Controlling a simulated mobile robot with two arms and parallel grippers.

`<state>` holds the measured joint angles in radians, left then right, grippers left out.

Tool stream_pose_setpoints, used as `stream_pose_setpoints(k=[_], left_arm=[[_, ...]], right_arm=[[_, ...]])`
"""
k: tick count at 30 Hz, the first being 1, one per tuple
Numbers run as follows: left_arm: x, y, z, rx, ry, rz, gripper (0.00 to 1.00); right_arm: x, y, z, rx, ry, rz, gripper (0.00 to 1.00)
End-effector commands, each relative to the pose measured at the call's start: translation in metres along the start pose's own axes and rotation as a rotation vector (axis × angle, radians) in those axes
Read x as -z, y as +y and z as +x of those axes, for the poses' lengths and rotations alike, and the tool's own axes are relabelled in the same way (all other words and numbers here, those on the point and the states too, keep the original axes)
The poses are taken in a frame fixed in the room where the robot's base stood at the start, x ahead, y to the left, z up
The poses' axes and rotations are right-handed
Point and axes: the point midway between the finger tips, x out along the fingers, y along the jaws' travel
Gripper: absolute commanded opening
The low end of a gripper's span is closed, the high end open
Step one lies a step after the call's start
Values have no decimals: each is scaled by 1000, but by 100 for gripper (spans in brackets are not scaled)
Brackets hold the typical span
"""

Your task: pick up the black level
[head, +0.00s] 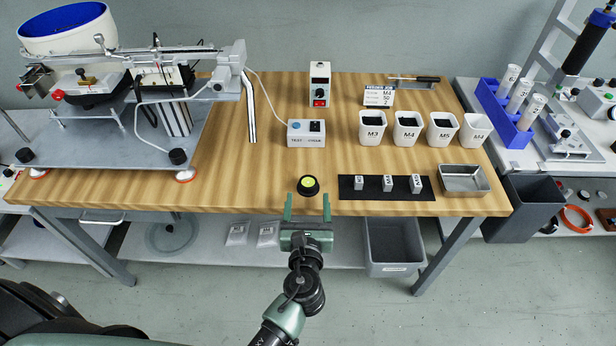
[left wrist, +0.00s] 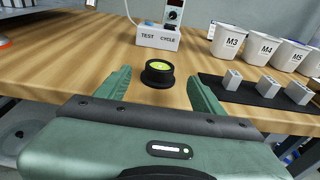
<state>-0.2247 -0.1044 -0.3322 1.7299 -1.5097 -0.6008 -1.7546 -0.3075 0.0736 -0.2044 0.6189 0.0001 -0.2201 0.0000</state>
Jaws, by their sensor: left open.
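The black level (head: 308,186) is a small round puck with a yellow-green top. It stands upright on the wooden table near its front edge. In the left wrist view the level (left wrist: 158,73) sits beyond the fingertips, roughly centred between them. My left gripper (head: 307,201) is open and empty at the table's front edge, with its two green fingers pointing at the level. The fingers also show on both sides of the left wrist view (left wrist: 158,84). They appear apart from the level. My right gripper is not in view.
A black mat (head: 350,192) with several small metal blocks lies right of the level. The test cycle box (head: 306,134) stands behind it. White labelled cups (head: 372,128) and a metal tray (head: 464,180) are further right. The table left of the level is clear.

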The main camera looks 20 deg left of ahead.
Motion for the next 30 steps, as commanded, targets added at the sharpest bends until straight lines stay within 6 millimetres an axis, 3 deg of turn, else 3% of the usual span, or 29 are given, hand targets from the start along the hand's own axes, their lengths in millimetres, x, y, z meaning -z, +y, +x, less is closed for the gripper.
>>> stream_pose_setpoints(k=[15,24,25,30], left_arm=[[2,1,68,0,0,-3,68],[2,1,74,1,2,-4,68],[2,1,74,1,2,-4,65],[2,1,74,1,2,-4,18]], right_arm=[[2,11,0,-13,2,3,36],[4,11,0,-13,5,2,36],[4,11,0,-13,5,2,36],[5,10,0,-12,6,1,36]])
